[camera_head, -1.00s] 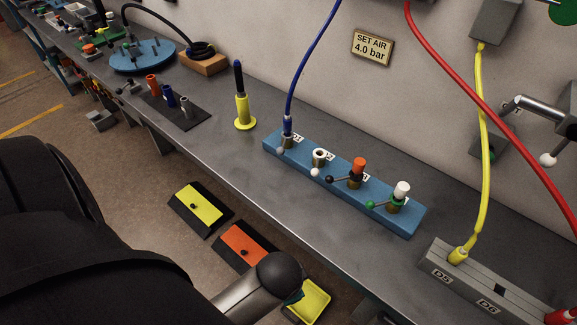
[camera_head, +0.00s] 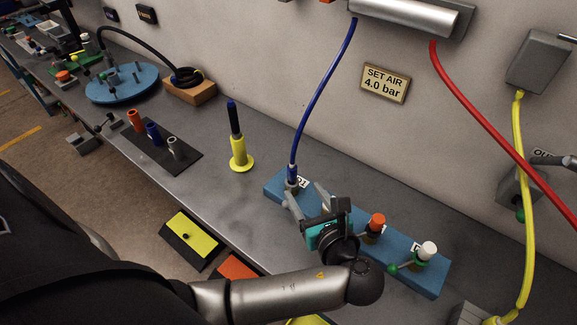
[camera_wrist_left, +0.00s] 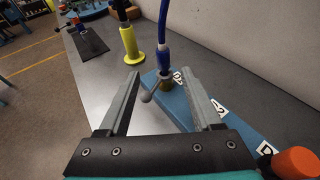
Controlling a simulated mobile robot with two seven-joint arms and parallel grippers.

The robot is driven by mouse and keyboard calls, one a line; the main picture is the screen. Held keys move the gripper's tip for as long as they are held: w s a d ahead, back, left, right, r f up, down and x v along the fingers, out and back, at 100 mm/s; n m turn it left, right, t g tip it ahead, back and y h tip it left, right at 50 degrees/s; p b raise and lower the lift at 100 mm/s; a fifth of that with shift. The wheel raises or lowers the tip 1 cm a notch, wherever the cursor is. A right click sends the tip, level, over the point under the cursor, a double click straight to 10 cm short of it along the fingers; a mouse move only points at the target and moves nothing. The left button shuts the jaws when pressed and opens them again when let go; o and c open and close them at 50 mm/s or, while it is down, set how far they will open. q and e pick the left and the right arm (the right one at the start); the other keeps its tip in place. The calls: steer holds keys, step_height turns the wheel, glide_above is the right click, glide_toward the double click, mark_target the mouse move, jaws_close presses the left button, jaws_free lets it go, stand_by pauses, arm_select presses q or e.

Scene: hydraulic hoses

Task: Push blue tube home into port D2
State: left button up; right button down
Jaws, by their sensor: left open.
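The blue tube (camera_head: 320,90) hangs from the wall and ends in a blue fitting (camera_head: 292,174) upright at the left end of the blue port block (camera_head: 428,282). In the left wrist view the fitting (camera_wrist_left: 163,60) stands over a brass port with a grey lever (camera_wrist_left: 150,92). Whether it is fully seated I cannot tell. My left gripper (camera_head: 306,196) is open and empty above the block, just right of the fitting. In the left wrist view its fingers (camera_wrist_left: 160,74) point towards the fitting, which shows between them. The second port is hidden behind the gripper.
Orange-capped (camera_head: 376,222) and white-capped (camera_head: 428,250) ports stand on the block right of my gripper. A yellow stand (camera_head: 239,152) with a dark rod is left of the tube. A red hose (camera_head: 480,110) and yellow hose (camera_head: 528,190) hang at right. Bench space before the stand is clear.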

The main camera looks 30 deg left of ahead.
mark_target(291, 174)
arm_select(q)
steer(key=b+x, duration=0.1)
steer(key=x, duration=0.6)
steer(key=shift+w+a+f, duration=0.2)
steer(key=shift+w+a, duration=0.05)
steer(key=b+x, duration=0.1)
steer(key=x, duration=0.5)
steer(key=shift+w+d, duration=0.2)
arm_select(e)
steer(key=shift+s+d+f, duration=0.1)
steer(key=shift+s+f, duration=0.2)
steer(key=shift+f, duration=0.35)
steer(key=shift+s+d+f, duration=0.1)
steer(key=shift+s+f, duration=0.15)
steer(key=shift+f, duration=0.35)
arm_select(q)
steer(key=shift+c, duration=0.4)
steer(key=c, duration=0.5)
jaws_close()
arm_select(e)
steer(key=shift+d, duration=0.3)
